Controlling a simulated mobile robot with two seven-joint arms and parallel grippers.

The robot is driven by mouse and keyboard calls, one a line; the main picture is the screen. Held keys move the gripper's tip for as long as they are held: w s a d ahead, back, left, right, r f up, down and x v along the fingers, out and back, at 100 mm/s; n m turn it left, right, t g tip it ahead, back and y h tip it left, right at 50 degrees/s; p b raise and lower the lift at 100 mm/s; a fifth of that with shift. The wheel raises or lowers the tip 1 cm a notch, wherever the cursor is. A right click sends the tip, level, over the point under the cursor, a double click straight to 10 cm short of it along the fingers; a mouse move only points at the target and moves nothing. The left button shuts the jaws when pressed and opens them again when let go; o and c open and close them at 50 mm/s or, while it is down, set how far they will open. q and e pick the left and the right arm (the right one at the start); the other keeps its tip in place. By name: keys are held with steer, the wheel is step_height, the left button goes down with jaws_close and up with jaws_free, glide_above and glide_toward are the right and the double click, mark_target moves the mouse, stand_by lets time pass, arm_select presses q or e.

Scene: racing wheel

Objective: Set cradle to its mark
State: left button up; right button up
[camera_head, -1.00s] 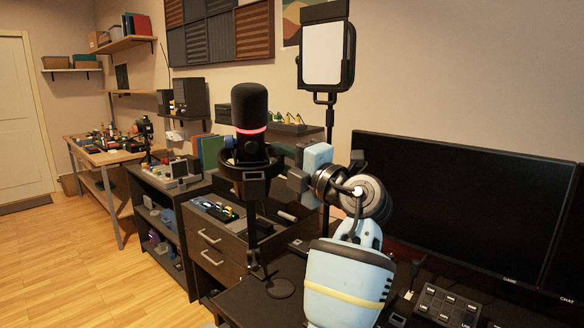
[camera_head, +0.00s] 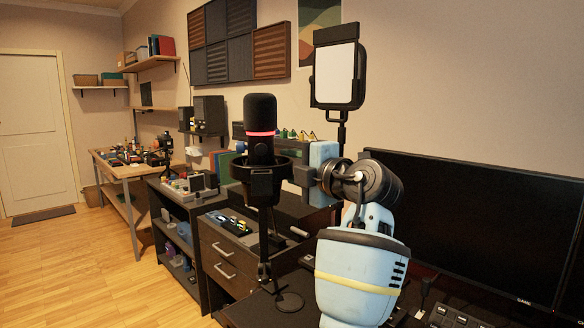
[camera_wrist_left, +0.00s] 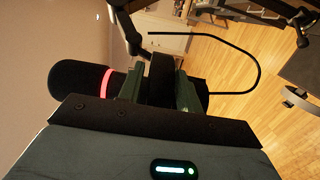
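The cradle (camera_head: 262,184) is a black ring-shaped holder around the lower part of a black microphone (camera_head: 259,117) with a glowing red band. It stands upright on a thin black stand with a round base (camera_head: 289,302). My left gripper (camera_head: 296,174) reaches it from the right, at cradle height. In the left wrist view, the two dark green fingers (camera_wrist_left: 160,88) lie on either side of a black part of the cradle (camera_wrist_left: 161,72) and appear closed on it. The microphone (camera_wrist_left: 75,80) lies sideways there. I cannot make out a mark. My right gripper is out of view.
A large black monitor (camera_head: 470,220) stands to the right, and a light panel (camera_head: 337,75) rises behind my arm. A drawer cabinet (camera_head: 222,260) and shelf unit (camera_head: 175,235) stand left of the stand. Wooden floor (camera_head: 70,265) is open at far left.

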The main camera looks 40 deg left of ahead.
arm_select(q)
steer(key=shift+o, duration=1.1)
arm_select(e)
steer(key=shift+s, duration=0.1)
arm_select(q)
steer(key=shift+d, duration=0.15)
steer(key=s+d+b, duration=0.1)
steer(key=d, duration=0.6)
steer(key=shift+s+d+b, duration=0.15)
steer(key=shift+d+b, duration=0.1)
steer(key=shift+b, duration=0.15)
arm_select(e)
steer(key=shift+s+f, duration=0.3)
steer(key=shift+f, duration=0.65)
